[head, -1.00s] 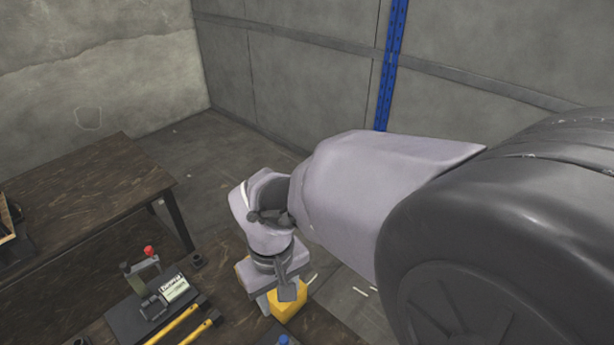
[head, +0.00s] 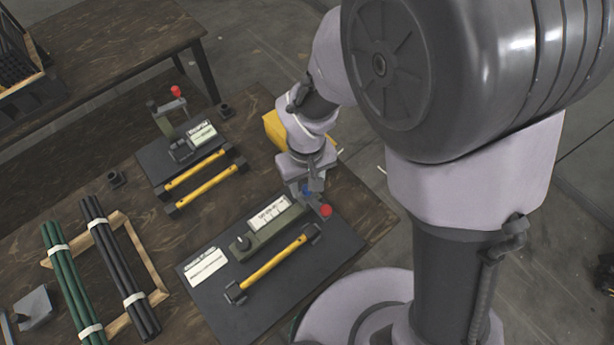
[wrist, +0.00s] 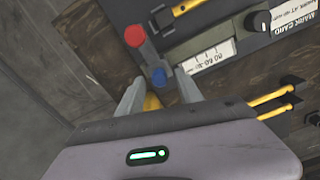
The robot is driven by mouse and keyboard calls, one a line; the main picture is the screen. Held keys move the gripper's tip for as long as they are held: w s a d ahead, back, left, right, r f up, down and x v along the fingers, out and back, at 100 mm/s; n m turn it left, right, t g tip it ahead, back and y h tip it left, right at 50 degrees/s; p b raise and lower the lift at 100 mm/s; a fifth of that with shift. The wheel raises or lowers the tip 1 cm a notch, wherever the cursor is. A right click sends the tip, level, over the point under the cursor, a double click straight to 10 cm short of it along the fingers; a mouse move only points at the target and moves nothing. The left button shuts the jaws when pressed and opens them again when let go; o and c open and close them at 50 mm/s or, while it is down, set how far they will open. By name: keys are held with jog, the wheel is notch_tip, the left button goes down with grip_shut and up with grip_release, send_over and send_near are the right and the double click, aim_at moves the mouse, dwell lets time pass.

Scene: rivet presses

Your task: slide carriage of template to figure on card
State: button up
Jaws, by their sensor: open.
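The nearer press station has a dark base plate (head: 285,275) with a grey-green template (head: 262,237) on it. The template bears a white scale label (head: 268,213) and a dark knob (head: 243,242); which part is the carriage I cannot tell for sure. A white card (head: 207,265) lies at the plate's left; its figure is unreadable. At the template's right end are a red knob (wrist: 135,36) and a blue knob (wrist: 158,77). My gripper (wrist: 158,92) is open, its fingers either side of the blue knob in the wrist view; contact cannot be told.
A yellow bar (head: 270,262) lies along the front of the plate. A second station (head: 190,150) with two yellow bars stands behind it. A yellow block (head: 272,130) sits close behind my gripper. Green rods (head: 68,270) and dark rods (head: 120,265) lie in a wooden frame at left.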

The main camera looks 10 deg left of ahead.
grip_shut()
dwell(1.3)
